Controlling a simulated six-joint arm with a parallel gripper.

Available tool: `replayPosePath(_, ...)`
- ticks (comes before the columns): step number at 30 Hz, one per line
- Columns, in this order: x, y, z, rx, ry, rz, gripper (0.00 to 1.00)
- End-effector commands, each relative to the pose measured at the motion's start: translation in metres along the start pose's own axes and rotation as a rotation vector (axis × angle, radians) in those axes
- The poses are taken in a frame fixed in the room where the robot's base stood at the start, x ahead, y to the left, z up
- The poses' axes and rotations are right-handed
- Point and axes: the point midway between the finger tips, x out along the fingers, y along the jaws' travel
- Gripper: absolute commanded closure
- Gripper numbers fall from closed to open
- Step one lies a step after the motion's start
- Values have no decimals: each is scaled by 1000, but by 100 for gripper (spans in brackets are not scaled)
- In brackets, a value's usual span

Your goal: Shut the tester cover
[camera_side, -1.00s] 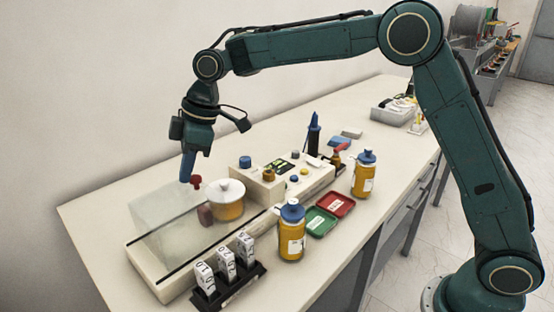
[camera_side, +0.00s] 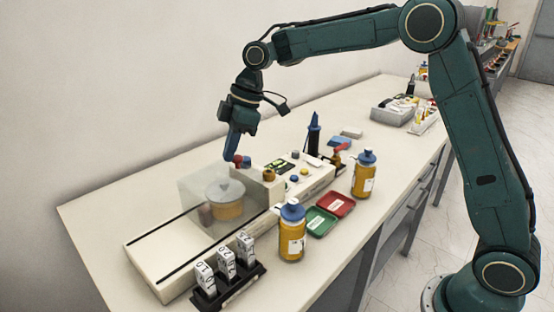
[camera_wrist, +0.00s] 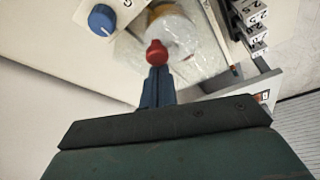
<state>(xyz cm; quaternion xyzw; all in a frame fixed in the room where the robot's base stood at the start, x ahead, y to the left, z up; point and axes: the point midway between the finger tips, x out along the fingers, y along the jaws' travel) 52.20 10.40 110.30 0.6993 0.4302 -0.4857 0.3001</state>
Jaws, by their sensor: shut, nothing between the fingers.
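The tester (camera_side: 160,254) is a long pale unit with dark rails and a control block with a screen at its right end. Its clear cover (camera_side: 203,187) now stands against the control block, over the white-lidded yellow cup (camera_side: 228,208). The cover's red knob (camera_wrist: 157,52) is at my fingertips in the wrist view. My gripper (camera_side: 234,158) is shut and points down at the cover's top right edge, beside the knob. It looks to be touching the knob, with nothing between the fingers. The cup also shows through the cover in the wrist view (camera_wrist: 176,30).
Two yellow bottles with blue caps (camera_side: 291,235) (camera_side: 364,176) stand in front of the tester. Green (camera_side: 318,222) and red (camera_side: 336,204) trays lie between them. A black rack with white numbered blocks (camera_side: 226,262) stands at the front left. The back left of the table is clear.

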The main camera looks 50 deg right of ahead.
Motion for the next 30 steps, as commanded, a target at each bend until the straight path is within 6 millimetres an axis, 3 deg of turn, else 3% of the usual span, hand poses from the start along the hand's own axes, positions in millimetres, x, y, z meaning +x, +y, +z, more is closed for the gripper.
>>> replayPosePath(8, 1, 1, -3, 8, -7, -1, 100)
replayPosePath(18, 8, 0, -40, -2, -1, 0, 100)
replayPosePath(30, -51, 1, -40, 0, 2, 1, 100)
